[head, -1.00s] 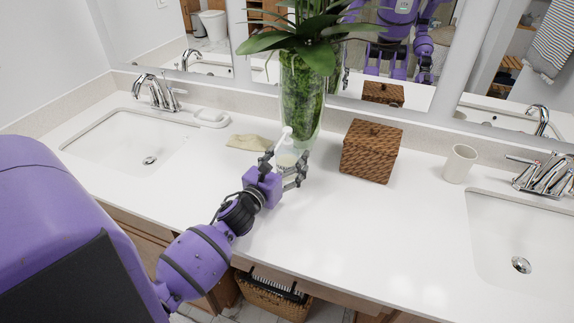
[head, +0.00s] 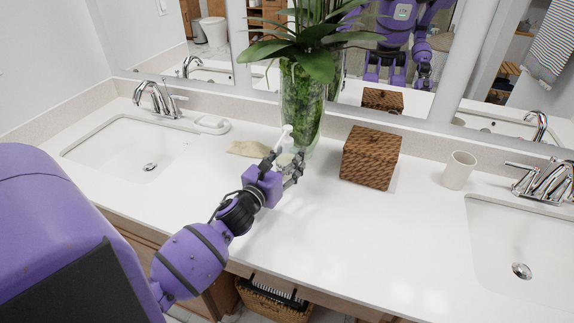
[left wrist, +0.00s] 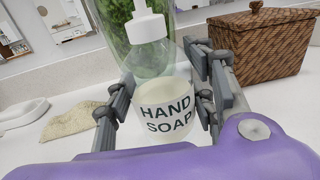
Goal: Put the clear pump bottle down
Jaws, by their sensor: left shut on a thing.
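The clear pump bottle (left wrist: 167,105) has a white pump top and a label reading HAND SOAP. It stands upright between the fingers of my left gripper (left wrist: 165,100) in the left wrist view, and the gripper is shut on it. In the head view its white pump (head: 286,132) shows above my left gripper (head: 282,168), which hides most of the body. The bottle is just in front of the glass vase (head: 302,105). I cannot tell whether its base touches the white counter (head: 330,225). My right gripper is not in view.
A wicker box (head: 370,157) stands to the right of the vase, with a white cup (head: 459,170) further right. A beige cloth (head: 248,149) lies to the left. Sinks (head: 130,148) lie at both sides. The counter's middle front is clear.

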